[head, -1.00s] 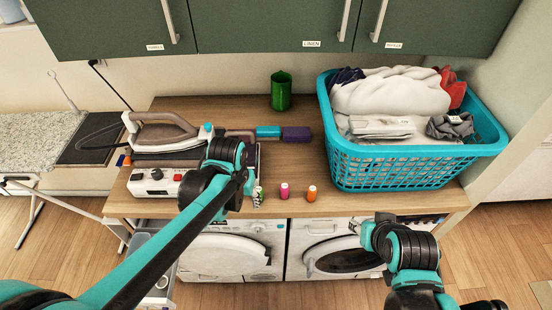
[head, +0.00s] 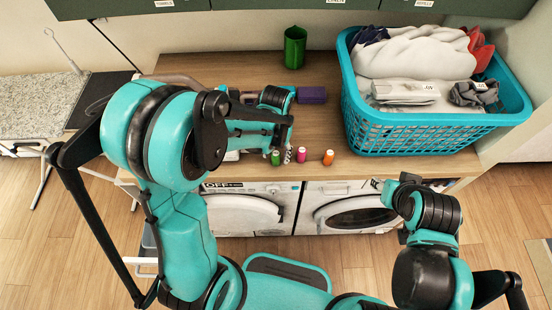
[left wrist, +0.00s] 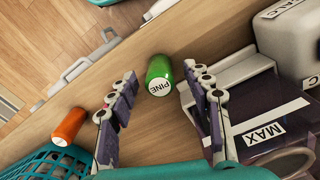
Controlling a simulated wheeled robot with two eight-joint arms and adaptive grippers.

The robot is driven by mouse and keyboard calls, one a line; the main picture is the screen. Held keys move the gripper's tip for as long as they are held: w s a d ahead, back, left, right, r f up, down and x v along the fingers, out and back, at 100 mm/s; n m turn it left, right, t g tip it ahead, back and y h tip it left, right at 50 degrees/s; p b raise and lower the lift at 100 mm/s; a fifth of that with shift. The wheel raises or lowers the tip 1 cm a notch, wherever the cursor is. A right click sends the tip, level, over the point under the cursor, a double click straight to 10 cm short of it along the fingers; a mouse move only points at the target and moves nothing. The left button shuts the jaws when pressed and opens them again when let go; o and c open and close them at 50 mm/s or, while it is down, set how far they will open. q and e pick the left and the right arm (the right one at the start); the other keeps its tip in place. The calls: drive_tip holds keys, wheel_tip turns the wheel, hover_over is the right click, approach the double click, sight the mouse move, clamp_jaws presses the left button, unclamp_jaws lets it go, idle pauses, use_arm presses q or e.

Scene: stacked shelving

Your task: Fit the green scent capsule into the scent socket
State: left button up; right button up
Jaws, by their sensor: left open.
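The green scent capsule (head: 276,158) stands on the wooden counter near its front edge, left of a pink capsule (head: 301,156) and an orange capsule (head: 328,157). In the left wrist view the green capsule (left wrist: 160,75), its top marked PINE, shows between the two fingers of my left gripper (left wrist: 161,80). The fingers are apart, with a gap on each side of it. In the head view my left gripper (head: 285,148) is close to the capsules and partly hidden by its arm. My right gripper (head: 393,192) is low in front of the washers; its fingers are unclear. I cannot make out the scent socket.
A dark tank marked MAX (left wrist: 266,131) and a white appliance lie right in the wrist view. A teal laundry basket (head: 430,133) fills the counter's right. My left arm hides the counter's left.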

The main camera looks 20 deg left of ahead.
use_arm(q)
drive_tip(key=c, duration=1)
drive_tip(key=shift+c, duration=0.2)
